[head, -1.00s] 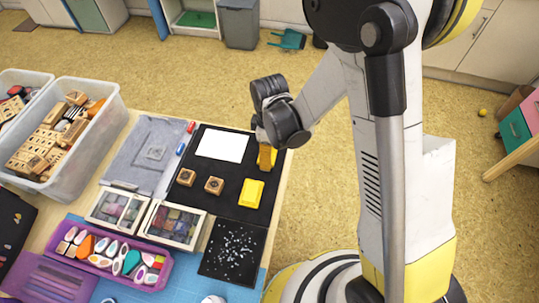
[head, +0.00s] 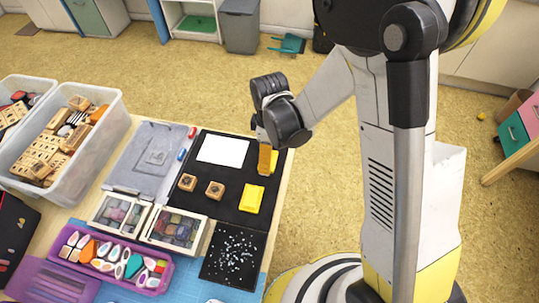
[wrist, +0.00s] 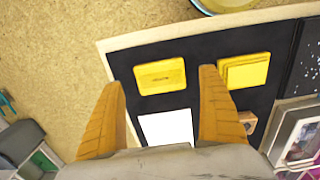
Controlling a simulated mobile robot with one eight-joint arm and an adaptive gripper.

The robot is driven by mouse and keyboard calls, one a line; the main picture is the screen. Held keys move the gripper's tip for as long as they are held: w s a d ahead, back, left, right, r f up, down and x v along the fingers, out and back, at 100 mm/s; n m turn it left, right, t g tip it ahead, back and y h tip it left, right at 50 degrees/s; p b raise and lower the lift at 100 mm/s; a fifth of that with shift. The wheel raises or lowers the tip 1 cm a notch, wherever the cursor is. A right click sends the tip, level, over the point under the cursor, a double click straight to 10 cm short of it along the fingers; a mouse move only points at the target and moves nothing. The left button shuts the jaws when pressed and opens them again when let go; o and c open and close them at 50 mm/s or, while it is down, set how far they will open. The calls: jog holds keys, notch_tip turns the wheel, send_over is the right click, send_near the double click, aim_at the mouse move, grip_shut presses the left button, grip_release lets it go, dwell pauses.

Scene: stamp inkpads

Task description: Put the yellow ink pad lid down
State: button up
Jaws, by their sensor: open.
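The yellow ink pad lid (wrist: 160,76), a flat yellow rectangle with a small dark mark, lies on the black mat in the wrist view. In the head view, only a bit of the lid (head: 274,162) shows beside my finger. My gripper (wrist: 161,77) is open and empty, with its orange fingertips spread wide on either side of the lid. In the head view, my gripper (head: 265,160) is low above the mat's right part. A second yellow ink pad piece (head: 253,198) lies nearer the front; it also shows in the wrist view (wrist: 243,71), apart from the lid.
The black mat (head: 222,207) also holds a white sheet (head: 222,151) and two wooden stamps (head: 215,189). Ink pad boxes (head: 174,228), a purple tray (head: 150,284) and a plastic bin of stamps (head: 112,112) stand to the left. The table edge runs close to the right.

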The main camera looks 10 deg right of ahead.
jog(key=s+d+r+m+t+p, duration=0.2)
jog(key=d+r+m, duration=0.15)
jog(key=r, duration=0.75)
jog(key=s+d+r+m+t+p, duration=0.1)
jog(key=s+d+r+m, duration=0.2)
jog(key=r, duration=0.8)
jog(key=s+d+r+m+t, duration=0.4)
jog(key=s+d+r+m, duration=0.1)
jog(key=d+m, duration=0.1)
jog(key=shift+s+d+r+m, duration=0.25)
jog(key=shift+s+d+m, duration=0.1)
jog(key=shift+m, duration=0.4)
